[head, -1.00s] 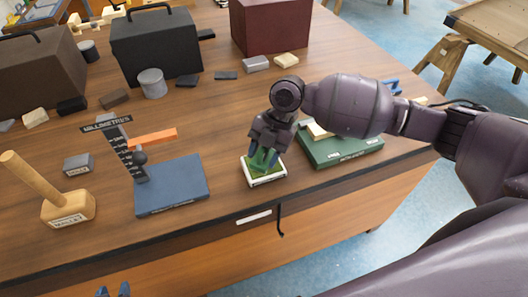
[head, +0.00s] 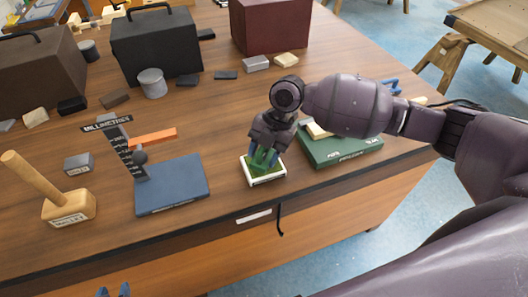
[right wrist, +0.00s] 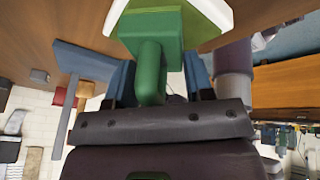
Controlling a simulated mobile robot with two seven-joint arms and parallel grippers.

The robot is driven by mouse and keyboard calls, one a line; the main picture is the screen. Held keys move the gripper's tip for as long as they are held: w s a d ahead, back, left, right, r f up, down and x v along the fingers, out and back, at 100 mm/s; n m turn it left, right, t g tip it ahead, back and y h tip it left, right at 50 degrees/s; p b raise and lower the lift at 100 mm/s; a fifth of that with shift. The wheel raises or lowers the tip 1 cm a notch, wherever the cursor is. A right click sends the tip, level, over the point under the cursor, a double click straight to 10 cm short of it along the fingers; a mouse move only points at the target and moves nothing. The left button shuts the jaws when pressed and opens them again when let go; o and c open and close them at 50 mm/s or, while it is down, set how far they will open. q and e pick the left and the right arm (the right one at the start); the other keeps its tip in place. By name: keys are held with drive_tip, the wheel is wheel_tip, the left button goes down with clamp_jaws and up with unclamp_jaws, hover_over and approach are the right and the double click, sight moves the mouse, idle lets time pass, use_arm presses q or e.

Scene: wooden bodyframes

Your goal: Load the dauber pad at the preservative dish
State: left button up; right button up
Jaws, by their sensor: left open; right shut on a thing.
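The preservative dish (head: 266,182) is a small white-rimmed tray with green inside, near the table's front edge. It shows in part at the top of the right wrist view (right wrist: 213,12). My right gripper (head: 264,158) is above the dish, pointing down, shut on the green dauber (right wrist: 150,68). The dauber's block end is down at the dish; whether its pad touches the green inside is hidden. My left gripper (head: 114,291) shows only its fingertips at the bottom edge of the head view, open and away from the table things.
A blue base with a millimetre gauge post (head: 172,184) stands left of the dish. A wooden mallet (head: 68,205) is further left. A green case (head: 340,150) lies to the right, partly behind my right arm. Dark boxes (head: 155,47) stand at the back.

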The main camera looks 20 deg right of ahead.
sight(263, 148)
use_arm(q)
drive_tip(key=shift+w+r, duration=0.1)
drive_tip(key=shift+w, duration=0.05)
idle(0.3)
use_arm(e)
drive_tip(key=shift+r+p, duration=0.4)
drive_tip(key=shift+p, duration=0.05)
drive_tip(key=shift+r+p, duration=0.95)
drive_tip(key=shift+r, duration=0.25)
drive_tip(key=shift+r+p, duration=0.45)
drive_tip(key=shift+r, duration=0.05)
drive_tip(key=shift+r+p, duration=0.5)
drive_tip(key=shift+r, duration=0.05)
drive_tip(key=shift+r+p, duration=0.7)
drive_tip(key=shift+r, duration=0.15)
use_arm(q)
drive_tip(key=r, duration=0.1)
drive_tip(key=s+r, duration=0.1)
drive_tip(key=r, duration=0.1)
drive_tip(key=shift+s+a+r, duration=0.1)
drive_tip(key=shift+s+r, duration=0.15)
drive_tip(key=shift+r, duration=0.1)
drive_tip(key=shift+r, duration=0.1)
